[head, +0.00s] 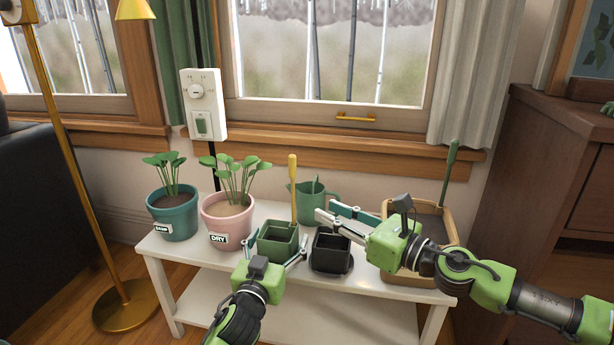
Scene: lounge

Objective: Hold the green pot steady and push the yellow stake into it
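The green pot (277,246) is square and stands near the front of the white table. The yellow stake (293,183) stands upright at the pot's back right, its thick handle on top; its lower end is hidden, so I cannot tell how deep it sits. My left gripper (277,243) is in front of the pot with its fingers at either side. I cannot tell whether they touch it. My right gripper (325,210) is to the right of the stake, its fingers apart and pointing left, empty, clear of the stake.
A black pot (330,254) stands right of the green pot, below my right gripper. Left are a pink pot (226,226) and a teal pot (173,222) with plants.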

